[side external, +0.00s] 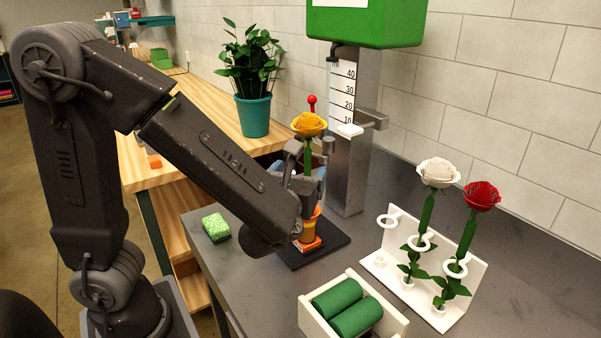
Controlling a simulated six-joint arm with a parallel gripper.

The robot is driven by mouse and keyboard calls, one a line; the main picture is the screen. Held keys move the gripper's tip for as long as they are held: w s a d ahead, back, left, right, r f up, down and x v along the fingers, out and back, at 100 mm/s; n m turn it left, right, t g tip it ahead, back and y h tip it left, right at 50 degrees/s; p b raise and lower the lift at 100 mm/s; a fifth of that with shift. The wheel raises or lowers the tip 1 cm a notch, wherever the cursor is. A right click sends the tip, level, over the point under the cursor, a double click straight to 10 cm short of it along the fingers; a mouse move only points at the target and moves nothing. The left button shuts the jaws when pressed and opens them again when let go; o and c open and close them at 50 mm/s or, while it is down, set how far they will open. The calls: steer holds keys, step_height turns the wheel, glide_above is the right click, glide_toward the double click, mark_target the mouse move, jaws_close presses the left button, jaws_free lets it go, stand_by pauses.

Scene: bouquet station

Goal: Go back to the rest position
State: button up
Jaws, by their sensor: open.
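My gripper (311,172) is low over the grey worktop, partly hidden behind my own forearm. It is open around or just beside the stem below a yellow rose (309,124); I cannot tell whether it touches. The yellow rose stands upright above an orange holder (308,240) on a black base plate (333,243). Much of its stem is hidden by the gripper.
A white rack (464,294) holds a white rose (437,172) and a red rose (482,195); its left ring is empty. A box (392,327) with green cylinders stands in front. A green-topped measuring column (350,170), green sponge (216,227) and potted plant (253,115) are near.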

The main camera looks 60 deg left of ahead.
steer(key=shift+v, duration=2.3)
steer(key=s+a+f+n+g+h, duration=0.1)
steer(key=s+a+f+n+g, duration=0.15)
steer(key=s+n+g, duration=0.35)
steer(key=s+a+f+n+g+h, duration=0.1)
steer(key=s+a+n+g, duration=0.25)
steer(key=n, duration=0.45)
steer(key=d+r+n+h, duration=0.2)
steer(key=d+n+h, duration=0.1)
steer(key=n, duration=0.4)
steer(key=s+d+r+n+h, duration=0.1)
steer(key=d+r+n+h, duration=0.1)
steer(key=d+n+h, duration=0.2)
steer(key=shift+s+n+t+h, duration=0.35)
steer(key=shift+n+h, duration=0.85)
steer(key=shift+n, duration=0.5)
